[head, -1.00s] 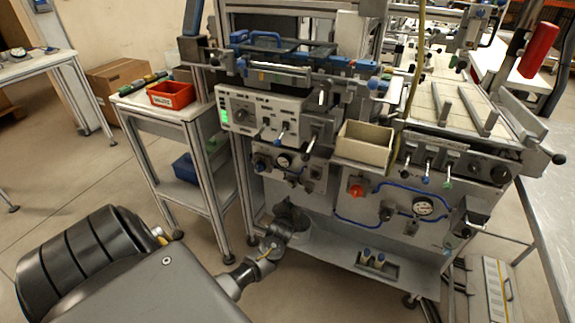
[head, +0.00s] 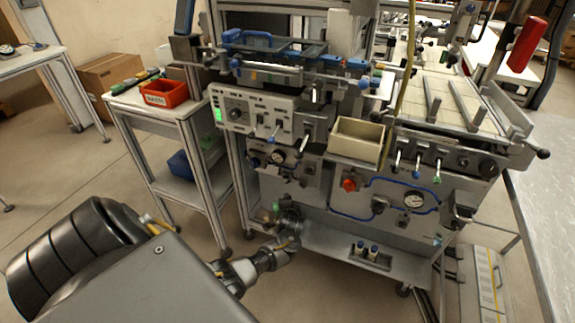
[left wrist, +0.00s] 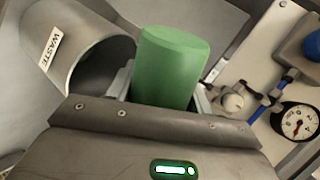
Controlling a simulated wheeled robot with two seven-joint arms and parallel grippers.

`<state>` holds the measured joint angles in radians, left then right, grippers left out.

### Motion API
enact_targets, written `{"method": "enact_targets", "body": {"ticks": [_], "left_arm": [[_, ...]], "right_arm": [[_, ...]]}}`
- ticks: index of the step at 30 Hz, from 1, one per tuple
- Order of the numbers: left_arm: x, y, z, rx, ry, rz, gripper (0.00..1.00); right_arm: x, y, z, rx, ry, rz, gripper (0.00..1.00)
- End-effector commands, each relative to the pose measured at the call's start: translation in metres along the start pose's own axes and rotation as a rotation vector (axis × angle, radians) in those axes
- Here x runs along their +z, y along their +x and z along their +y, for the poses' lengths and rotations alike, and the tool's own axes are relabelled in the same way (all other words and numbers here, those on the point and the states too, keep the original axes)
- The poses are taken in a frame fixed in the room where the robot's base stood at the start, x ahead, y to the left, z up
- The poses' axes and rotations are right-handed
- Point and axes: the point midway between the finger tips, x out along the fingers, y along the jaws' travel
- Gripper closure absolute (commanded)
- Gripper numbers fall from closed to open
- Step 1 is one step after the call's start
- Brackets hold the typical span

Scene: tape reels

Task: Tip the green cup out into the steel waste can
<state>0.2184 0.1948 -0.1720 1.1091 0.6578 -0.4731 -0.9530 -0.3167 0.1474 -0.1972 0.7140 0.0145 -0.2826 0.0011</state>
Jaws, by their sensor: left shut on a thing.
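The green cup (left wrist: 170,68) stands out from between the fingers of my left gripper (left wrist: 164,98), which is shut on it. I cannot tell whether the end I see is its rim or its base, and its contents do not show. The steel waste can (left wrist: 72,40), labelled WASTE, is just left of the cup in the left wrist view, with its dark mouth beside the cup. They look apart there. In the head view my left gripper (head: 288,238) is low in front of the machine, and cup and can are hard to make out. My right gripper is not in view.
A pressure gauge (left wrist: 296,122) and a blue hose are right of the cup. In the head view a beige open bin (head: 357,139) sits on the machine front (head: 330,190). A red bin (head: 165,93) stands on a side table.

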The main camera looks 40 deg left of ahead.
Motion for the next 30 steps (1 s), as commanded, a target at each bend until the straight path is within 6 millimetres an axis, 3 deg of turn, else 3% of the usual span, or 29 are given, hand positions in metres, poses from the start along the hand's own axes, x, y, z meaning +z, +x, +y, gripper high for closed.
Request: {"method": "enact_targets", "body": {"ticks": [3, 12, 30], "left_arm": [[-0.0041, -0.0005, -0.0017, 0.001, 0.097, -0.055, 0.74], [-0.0028, 0.0039, 0.0064, 0.0, 0.38, -0.22, 0.74], [-0.0025, 0.004, 0.0068, -0.001, 0.451, -0.26, 0.74]], "right_arm": [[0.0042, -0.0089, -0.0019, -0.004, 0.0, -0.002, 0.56], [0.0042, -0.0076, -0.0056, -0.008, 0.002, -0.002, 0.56], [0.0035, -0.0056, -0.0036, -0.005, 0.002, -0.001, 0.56]]}}
